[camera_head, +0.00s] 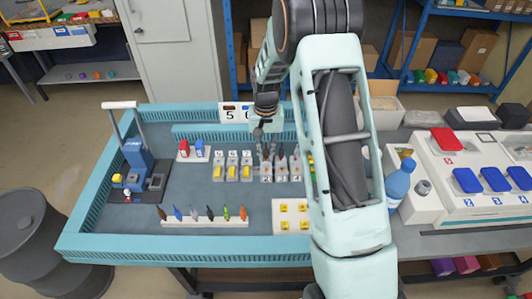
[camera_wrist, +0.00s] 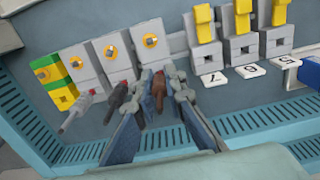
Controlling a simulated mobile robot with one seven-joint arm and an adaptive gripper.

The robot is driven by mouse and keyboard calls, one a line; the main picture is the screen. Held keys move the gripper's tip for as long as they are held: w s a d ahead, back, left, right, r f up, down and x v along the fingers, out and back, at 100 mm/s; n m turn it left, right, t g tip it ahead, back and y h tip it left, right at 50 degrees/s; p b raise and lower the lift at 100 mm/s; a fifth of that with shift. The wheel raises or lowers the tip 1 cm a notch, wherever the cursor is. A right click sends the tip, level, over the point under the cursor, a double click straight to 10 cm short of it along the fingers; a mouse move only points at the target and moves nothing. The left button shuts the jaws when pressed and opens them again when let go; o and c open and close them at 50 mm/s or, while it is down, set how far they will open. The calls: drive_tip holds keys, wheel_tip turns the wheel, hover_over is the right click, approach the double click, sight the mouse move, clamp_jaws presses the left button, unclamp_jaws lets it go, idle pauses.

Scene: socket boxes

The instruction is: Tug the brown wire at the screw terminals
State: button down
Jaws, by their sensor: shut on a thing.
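The brown wire (camera_wrist: 158,92) runs out of the rightmost grey screw terminal (camera_wrist: 149,45) in the wrist view. My gripper (camera_wrist: 165,88) is shut on it, one finger on each side, close in front of the terminal. A black wire (camera_wrist: 116,96) and a grey wire (camera_wrist: 76,108) come from the screw terminals to the left. A green-yellow terminal (camera_wrist: 56,88) stands at the left end. In the head view my gripper (camera_head: 267,152) is low over the terminal row, and the arm hides part of it. I cannot make out the brown wire's end there.
Yellow-lever terminals (camera_wrist: 244,42) with number tags stand right of my gripper in the wrist view. A rack of coloured wire ends (camera_head: 205,222) lies in front. The blue crimping press (camera_head: 138,158) stands at left. The tray's slotted rim (camera_head: 180,247) bounds the area.

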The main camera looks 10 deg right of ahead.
idle(0.7)
drive_tip(key=c, duration=1.5)
unclamp_jaws()
drive_tip(key=shift+r+p, duration=1.95)
drive_tip(key=shift+r, duration=1.75)
